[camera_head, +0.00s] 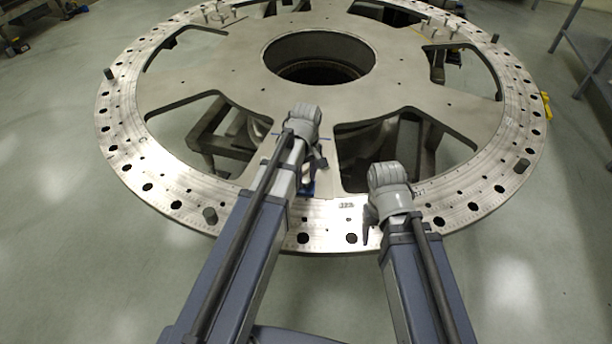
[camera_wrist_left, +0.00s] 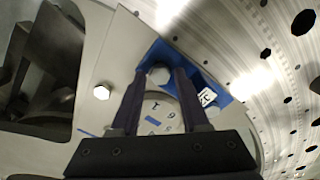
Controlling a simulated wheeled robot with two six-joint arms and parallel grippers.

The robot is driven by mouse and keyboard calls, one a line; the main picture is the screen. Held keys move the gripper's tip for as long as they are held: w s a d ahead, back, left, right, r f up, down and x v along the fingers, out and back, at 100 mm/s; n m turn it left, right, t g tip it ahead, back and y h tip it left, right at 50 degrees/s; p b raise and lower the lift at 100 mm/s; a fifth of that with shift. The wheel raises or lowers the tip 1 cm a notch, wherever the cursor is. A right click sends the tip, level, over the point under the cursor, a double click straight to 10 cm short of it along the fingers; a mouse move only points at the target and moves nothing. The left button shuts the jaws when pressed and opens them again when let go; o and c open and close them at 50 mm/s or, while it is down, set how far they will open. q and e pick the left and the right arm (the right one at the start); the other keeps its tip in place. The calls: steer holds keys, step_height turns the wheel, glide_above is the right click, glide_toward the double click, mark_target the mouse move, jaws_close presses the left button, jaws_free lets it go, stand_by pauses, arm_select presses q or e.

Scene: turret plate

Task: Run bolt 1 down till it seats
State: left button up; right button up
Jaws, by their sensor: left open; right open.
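The turret plate (camera_head: 200,60) is a large pale metal ring with spokes. My left gripper (camera_head: 309,178) hangs over its near side, by a small blue piece (camera_head: 308,189). A second bolt head (camera_wrist_left: 101,92) stands left of the fingers. No number marks either bolt legibly. My right gripper (camera_head: 369,222) is open over the near rim, its fingers mostly hidden by the wrist.
Upright pegs (camera_head: 210,215) stand around the rim. A wide cutout (camera_head: 410,140) opens in the plate on the right.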

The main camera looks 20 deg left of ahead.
arm_select(q)
steer(key=n, duration=0.5)
steer(key=shift+n, duration=0.3)
jaws_close()
